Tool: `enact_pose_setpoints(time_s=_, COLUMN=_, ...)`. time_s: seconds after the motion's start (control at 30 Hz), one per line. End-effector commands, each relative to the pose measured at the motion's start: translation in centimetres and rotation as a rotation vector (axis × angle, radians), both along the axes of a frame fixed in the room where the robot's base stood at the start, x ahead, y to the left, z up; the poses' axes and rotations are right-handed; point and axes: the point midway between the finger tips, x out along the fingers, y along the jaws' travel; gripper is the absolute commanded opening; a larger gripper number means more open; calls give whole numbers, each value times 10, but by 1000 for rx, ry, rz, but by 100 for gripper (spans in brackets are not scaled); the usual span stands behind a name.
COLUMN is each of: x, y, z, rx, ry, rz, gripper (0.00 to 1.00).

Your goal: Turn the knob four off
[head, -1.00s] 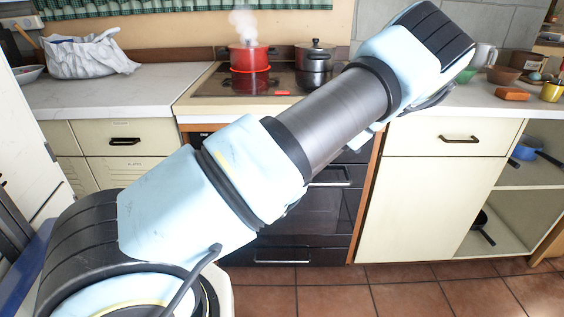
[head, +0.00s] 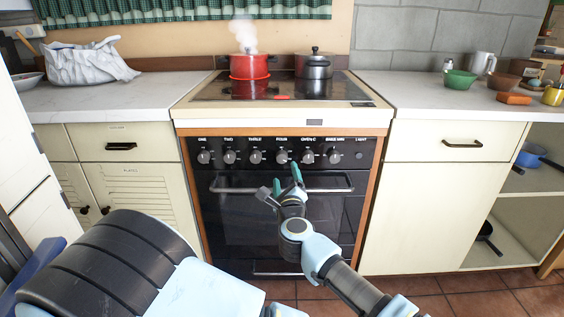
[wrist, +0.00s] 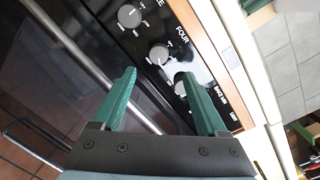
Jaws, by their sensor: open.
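Knob four (head: 281,157) is a round grey knob under the label FOUR on the black oven front, in the head view. In the wrist view it shows between and beyond my fingertips (wrist: 160,53). Its pointer setting is too small to read surely. My gripper (head: 286,181) has green fingers, is open and empty, and is just below and in front of the knob. In the wrist view my gripper (wrist: 159,75) points at the panel, its right finger partly covering the neighbouring knob. I see no clear contact with knob four.
Other knobs flank it, including knob three (head: 255,157) and the oven knob (head: 308,157). The oven handle (head: 235,190) crosses below the knobs. A steaming red pot (head: 250,66) and a dark pot (head: 313,67) stand on the cooktop (head: 215,90). Cabinets stand either side.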

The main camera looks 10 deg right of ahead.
Motion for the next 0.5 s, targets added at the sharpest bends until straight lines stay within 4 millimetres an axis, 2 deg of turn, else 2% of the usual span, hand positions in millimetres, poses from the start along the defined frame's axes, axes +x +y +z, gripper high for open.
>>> enact_pose_setpoints(time_s=0.3, x=59, y=-4, z=2, rx=-2, ry=2, rz=4, gripper=76)
enact_pose_setpoints(time_s=0.5, x=85, y=-7, z=1, rx=-1, ry=2, rz=4, gripper=76)
